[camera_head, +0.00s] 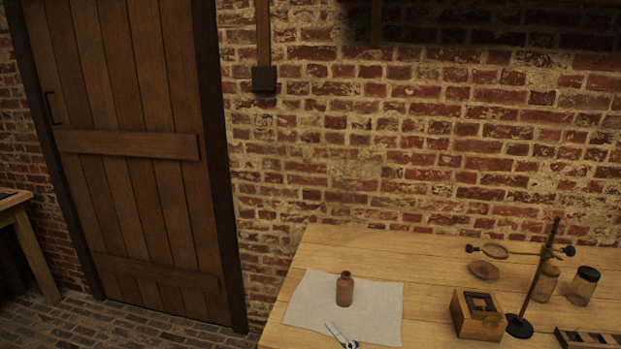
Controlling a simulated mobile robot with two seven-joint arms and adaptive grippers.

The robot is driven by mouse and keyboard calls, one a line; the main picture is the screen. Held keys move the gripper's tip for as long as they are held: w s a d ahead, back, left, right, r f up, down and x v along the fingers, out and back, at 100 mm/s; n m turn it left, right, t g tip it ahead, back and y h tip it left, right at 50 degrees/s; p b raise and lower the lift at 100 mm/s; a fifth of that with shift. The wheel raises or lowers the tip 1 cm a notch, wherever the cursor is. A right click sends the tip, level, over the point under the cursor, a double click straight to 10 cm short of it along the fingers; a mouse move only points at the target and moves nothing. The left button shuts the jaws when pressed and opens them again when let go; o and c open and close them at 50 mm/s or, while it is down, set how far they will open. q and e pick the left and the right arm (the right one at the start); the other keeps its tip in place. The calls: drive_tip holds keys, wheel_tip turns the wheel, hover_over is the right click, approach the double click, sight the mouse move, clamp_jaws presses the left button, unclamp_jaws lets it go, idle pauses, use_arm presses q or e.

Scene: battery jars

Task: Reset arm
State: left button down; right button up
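Neither of my grippers nor my arms shows in the head view. A wooden table (428,279) stands at the lower right. A pale cloth (379,301) lies on it, with a reddish-brown clay jar (345,289) upright on the cloth. A light-coloured tool (339,335) with a dark end lies at the cloth's front edge, partly cut off by the frame. Two glass jars stand at the right: one with a dark lid (582,287) and one (545,283) partly behind a metal stand.
The metal stand (536,282) with a ring arm rises at the table's right. A wooden box (478,314), a small brown dish (484,270) and a slotted wooden rack (589,340) are near it. The table's left back is clear. A wooden door (131,190) and brick wall stand behind.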

drive_tip(key=s+d+f+m+g+h, duration=0.2)
drive_tip(key=s+d+f+m+h, duration=0.1)
drive_tip(key=f, duration=0.6)
drive_tip(key=s+d+f+m+g+h, duration=0.2)
drive_tip(key=s+d+f+m, duration=0.3)
drive_tip(key=d+f, duration=0.3)
drive_tip(key=s+d+f+m+g+h, duration=0.1)
drive_tip(key=s+d+f+m+h, duration=0.3)
drive_tip(key=f, duration=0.6)
drive_tip(key=s+d, duration=0.2)
drive_tip(key=shift+s+d+f+g, duration=0.3)
drive_tip(key=shift+d+g, duration=0.05)
drive_tip(key=shift+g, duration=0.05)
